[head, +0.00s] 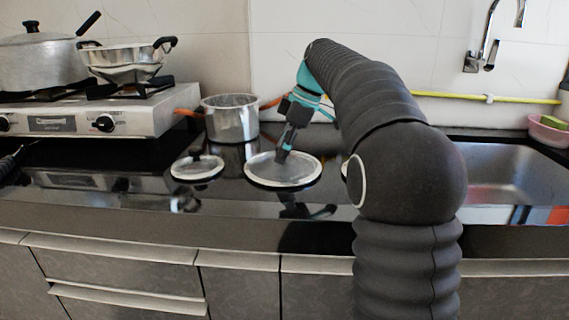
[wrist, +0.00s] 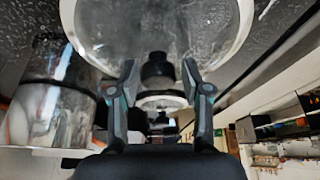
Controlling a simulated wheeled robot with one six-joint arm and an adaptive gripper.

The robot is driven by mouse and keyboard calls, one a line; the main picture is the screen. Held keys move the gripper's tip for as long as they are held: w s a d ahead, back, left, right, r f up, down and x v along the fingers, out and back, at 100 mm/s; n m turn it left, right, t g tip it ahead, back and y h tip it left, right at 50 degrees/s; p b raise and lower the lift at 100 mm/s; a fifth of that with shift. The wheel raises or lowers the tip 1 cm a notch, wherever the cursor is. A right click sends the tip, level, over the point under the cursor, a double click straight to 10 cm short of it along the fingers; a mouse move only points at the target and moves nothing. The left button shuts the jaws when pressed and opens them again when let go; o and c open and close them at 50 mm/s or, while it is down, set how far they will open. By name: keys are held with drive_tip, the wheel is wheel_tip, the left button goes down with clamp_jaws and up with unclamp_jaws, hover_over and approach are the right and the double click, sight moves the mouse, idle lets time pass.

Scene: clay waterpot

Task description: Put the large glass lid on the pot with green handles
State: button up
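The large glass lid (head: 262,172) lies flat on the black counter, with a pale rim and a dark knob (wrist: 157,70). My gripper (head: 283,154) is lowered over its middle. In the wrist view my gripper (wrist: 159,78) has its two fingers apart, one on each side of the knob, with small gaps showing. A metal pot (head: 230,122) stands just behind the lid to the left. Its handles look orange; I see no green handles. The pot also shows in the wrist view (wrist: 42,115).
A smaller glass lid (head: 197,168) lies to the left of the large one. A gas stove (head: 75,122) at the left bears a lidded pot (head: 42,62) and a black-handled pan (head: 125,54). A sink (head: 510,175) is at the right.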

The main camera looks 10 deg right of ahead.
clamp_jaws()
drive_tip(key=shift+r, duration=0.1)
drive_tip(key=shift+r, duration=0.6)
wheel_tip(320, 180, up, 3)
drive_tip(key=shift+w+p, duration=0.1)
drive_tip(key=shift+p, duration=0.45)
drive_tip(key=s+d+r, duration=0.6)
drive_tip(key=s+d, duration=0.1)
drive_tip(key=d, duration=0.2)
drive_tip(key=shift+s+r, duration=0.3)
drive_tip(key=shift+s, duration=0.1)
